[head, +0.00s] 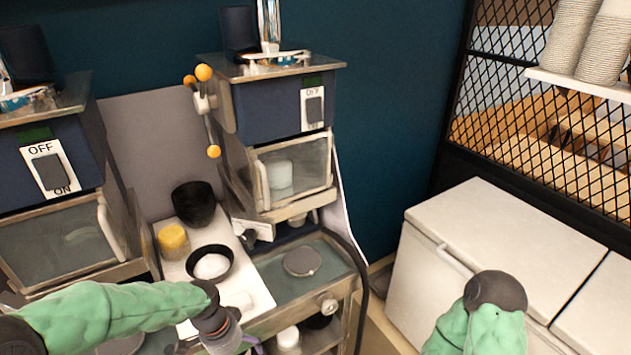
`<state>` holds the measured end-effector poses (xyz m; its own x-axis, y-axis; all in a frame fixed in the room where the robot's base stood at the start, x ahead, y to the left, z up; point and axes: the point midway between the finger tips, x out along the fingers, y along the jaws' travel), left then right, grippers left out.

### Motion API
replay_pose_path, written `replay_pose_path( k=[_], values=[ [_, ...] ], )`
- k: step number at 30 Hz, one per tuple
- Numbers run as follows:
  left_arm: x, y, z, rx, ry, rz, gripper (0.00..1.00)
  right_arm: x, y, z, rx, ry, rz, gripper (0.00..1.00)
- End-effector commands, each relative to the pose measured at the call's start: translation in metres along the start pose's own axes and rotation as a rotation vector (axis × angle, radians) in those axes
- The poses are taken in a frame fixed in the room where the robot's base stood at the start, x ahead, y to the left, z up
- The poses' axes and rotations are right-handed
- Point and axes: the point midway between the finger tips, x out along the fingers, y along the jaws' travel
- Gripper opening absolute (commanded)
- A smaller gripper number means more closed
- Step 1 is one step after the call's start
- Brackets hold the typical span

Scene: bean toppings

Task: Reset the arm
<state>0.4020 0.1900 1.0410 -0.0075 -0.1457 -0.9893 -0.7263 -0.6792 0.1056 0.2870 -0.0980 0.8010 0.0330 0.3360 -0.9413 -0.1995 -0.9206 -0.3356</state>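My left arm, in a green sleeve, reaches in from the left in the head view. Its gripper (226,340) points down at the bottom edge, in front of the white board. I cannot tell whether its fingers are open or shut, or whether the pale shape there is part of it. My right arm shows at the bottom right as a green sleeve and dark joint in front of the white chest. Its gripper is not visible.
A white board (258,290) carries a black bowl with white contents (211,264), a yellow-topped container (174,240) and a dark cup (194,204). Machines (285,100) with switches stand at left and centre. A white chest (500,240) stands right, below a mesh wall.

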Motion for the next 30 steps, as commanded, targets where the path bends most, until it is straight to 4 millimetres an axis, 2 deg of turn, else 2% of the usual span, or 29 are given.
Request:
replay_pose_path(
  k=[1, 6, 14, 18, 24, 30],
  values=[
    [0.025, 0.004, -0.001, -0.036, 0.006, 0.023, 1.0, 0.006, 0.002, 0.0, 0.0, 0.0, 0.0, 0.56],
    [0.096, 0.021, -0.006, -0.198, 0.052, 0.082, 1.0, 0.02, 0.007, -0.001, 0.0, 0.0, 0.0, 0.56],
    [0.194, 0.052, -0.001, -0.487, 0.097, 0.154, 1.0, 0.039, 0.014, -0.001, 0.0, 0.0, 0.0, 0.56],
    [0.242, 0.071, 0.009, -0.652, 0.103, 0.18, 1.0, 0.049, 0.018, -0.002, 0.0, 0.0, 0.0, 0.56],
    [0.295, 0.097, 0.029, -0.869, 0.103, 0.192, 1.0, 0.062, 0.022, -0.002, 0.0, 0.0, 0.0, 0.56],
    [0.319, 0.11, 0.042, -0.989, 0.101, 0.186, 1.0, 0.068, 0.024, -0.003, 0.0, 0.0, 0.0, 0.56]
  ],
)
